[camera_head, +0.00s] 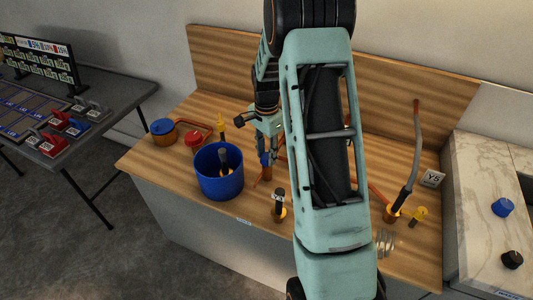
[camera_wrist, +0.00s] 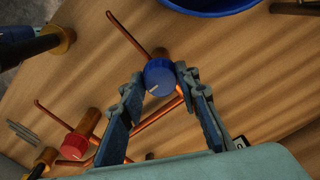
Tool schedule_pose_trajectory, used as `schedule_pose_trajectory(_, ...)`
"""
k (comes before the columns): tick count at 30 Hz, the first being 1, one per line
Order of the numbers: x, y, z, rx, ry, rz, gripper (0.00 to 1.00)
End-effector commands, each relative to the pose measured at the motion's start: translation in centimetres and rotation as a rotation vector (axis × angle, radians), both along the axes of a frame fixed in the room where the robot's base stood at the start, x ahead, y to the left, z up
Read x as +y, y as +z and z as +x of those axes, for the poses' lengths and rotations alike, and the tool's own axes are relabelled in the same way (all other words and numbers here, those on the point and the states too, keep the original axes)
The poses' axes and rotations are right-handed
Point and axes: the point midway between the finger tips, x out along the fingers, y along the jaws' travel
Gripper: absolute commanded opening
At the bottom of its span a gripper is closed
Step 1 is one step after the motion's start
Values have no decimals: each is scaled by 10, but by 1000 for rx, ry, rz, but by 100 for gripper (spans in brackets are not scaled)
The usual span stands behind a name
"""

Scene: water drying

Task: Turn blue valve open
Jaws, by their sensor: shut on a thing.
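The blue valve (camera_wrist: 160,77) is a round blue knob with a pale mark on its face, on a copper pipe fitting. In the wrist view it sits between the two fingertips of my gripper (camera_wrist: 158,82), which is shut on its sides. In the head view my gripper (camera_head: 268,140) points down over the wooden bench, with the blue valve (camera_head: 265,158) below it, partly hidden by the fingers. Another blue knob (camera_head: 162,127) sits on a copper body at the bench's left end.
A blue bucket (camera_head: 219,184) stands left of my gripper. A red valve (camera_wrist: 74,145) and thin copper pipes (camera_wrist: 52,116) are close by. A hose fitting (camera_head: 398,207) and a Y5 card (camera_head: 432,178) are at the right. A marble counter (camera_head: 478,176) adjoins.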

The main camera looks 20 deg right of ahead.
Motion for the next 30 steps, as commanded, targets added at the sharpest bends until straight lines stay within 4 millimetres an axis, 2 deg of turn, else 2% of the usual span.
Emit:
schedule_pose_trajectory(8, 0, 0, 0, 0, 14, 0, 5)
schedule_pose_trajectory(14, 0, 0, 0, -1, 88, -1, 5)
schedule_pose_trajectory(30, -1, -1, 0, -2, 556, 0, 5)
